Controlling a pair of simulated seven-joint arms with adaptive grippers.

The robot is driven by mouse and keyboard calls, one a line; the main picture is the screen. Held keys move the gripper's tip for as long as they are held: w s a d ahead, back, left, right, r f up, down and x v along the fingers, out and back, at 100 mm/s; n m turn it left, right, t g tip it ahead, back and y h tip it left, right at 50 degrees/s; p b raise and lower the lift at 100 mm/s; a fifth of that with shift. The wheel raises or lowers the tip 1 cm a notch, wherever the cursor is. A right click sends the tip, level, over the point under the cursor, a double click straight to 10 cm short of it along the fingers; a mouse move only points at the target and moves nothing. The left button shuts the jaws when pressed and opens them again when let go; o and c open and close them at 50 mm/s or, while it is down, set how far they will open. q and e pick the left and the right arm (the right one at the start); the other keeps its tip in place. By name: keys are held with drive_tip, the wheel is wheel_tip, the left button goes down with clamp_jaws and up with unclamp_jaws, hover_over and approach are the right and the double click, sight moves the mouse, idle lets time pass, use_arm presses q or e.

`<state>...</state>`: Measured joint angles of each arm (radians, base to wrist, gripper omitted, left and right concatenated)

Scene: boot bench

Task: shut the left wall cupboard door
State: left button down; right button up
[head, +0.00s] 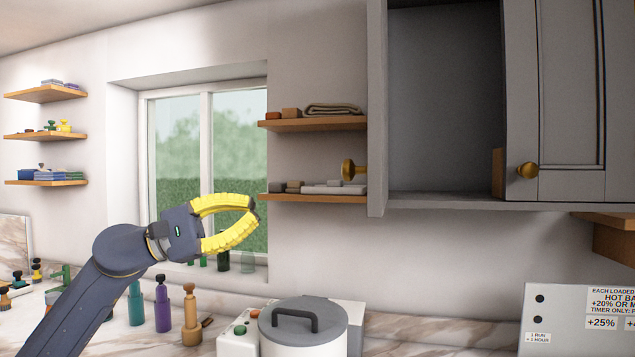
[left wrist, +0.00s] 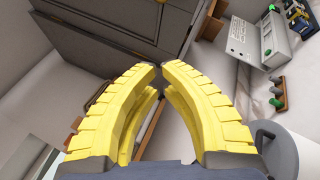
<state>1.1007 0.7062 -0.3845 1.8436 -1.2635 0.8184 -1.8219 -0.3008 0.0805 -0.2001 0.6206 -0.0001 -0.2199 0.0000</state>
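The left wall cupboard door (head: 377,110) stands open, swung out toward me and seen nearly edge-on in the head view. Its brass knob (head: 348,170) sticks out to the left near its lower end. The cupboard's grey interior (head: 445,100) shows to the right of the door. My left gripper (head: 256,208) has yellow fingers with their tips together and nothing between them. It is left of and a little below the knob, apart from it. In the left wrist view a grey panelled surface (left wrist: 100,45) fills the upper left, beyond the fingertips (left wrist: 159,68). My right gripper is out of view.
The right cupboard door (head: 570,90) is shut. Wooden shelves (head: 315,125) with small items are behind the knob, beside the window. Below are bottles (head: 162,305), a lidded grey pot (head: 305,325) and a sign panel (head: 580,320). The air between gripper and door looks clear.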

use_arm(q)
drive_tip(key=d+r+m, duration=0.1)
drive_tip(key=d+r, duration=0.2)
drive_tip(key=d, duration=0.4)
drive_tip(key=d+r+m, duration=0.1)
drive_tip(key=d+r, duration=0.1)
drive_tip(key=d, duration=0.5)
drive_tip(key=shift+d+r+g+y, duration=0.3)
drive_tip(key=shift+d+r+y, duration=0.05)
drive_tip(key=shift+r+y, duration=0.05)
